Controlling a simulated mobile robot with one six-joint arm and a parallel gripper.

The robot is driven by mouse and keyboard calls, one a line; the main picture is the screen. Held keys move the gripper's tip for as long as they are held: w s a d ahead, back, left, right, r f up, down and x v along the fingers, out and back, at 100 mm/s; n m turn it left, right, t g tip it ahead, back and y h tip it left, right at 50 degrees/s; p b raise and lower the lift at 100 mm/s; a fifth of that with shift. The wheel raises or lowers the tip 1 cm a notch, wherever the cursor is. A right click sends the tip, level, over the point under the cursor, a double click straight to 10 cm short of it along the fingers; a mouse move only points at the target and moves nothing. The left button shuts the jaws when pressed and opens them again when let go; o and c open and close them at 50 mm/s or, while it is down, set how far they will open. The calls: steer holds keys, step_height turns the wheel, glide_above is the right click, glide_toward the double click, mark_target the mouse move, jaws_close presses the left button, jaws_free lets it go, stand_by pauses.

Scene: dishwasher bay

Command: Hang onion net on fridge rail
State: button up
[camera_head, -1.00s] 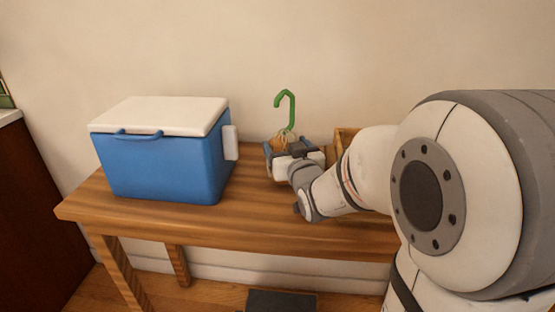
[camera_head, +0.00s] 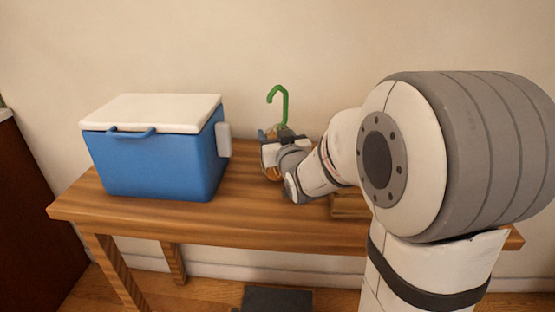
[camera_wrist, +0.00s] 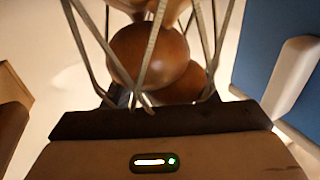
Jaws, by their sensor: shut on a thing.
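The onion net shows in the head view as a tall green hook (camera_head: 281,106) standing above my gripper, with orange-brown onions (camera_head: 272,174) partly visible below. In the wrist view the round brown onions (camera_wrist: 150,55) hang inside pale net strands, close to the dark jaw edge. The fingertips are mostly hidden by the net and my wrist. I cannot make out a fridge rail in either view.
A blue cooler (camera_head: 150,165) with a white lid and blue front handle stands left on the wooden table (camera_head: 240,215). A wooden crate (camera_head: 350,206) is partly hidden under my arm. The tabletop between cooler and crate is clear. A dark cabinet (camera_head: 25,200) stands far left.

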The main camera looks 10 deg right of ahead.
jaws_close()
stand_by(0.3)
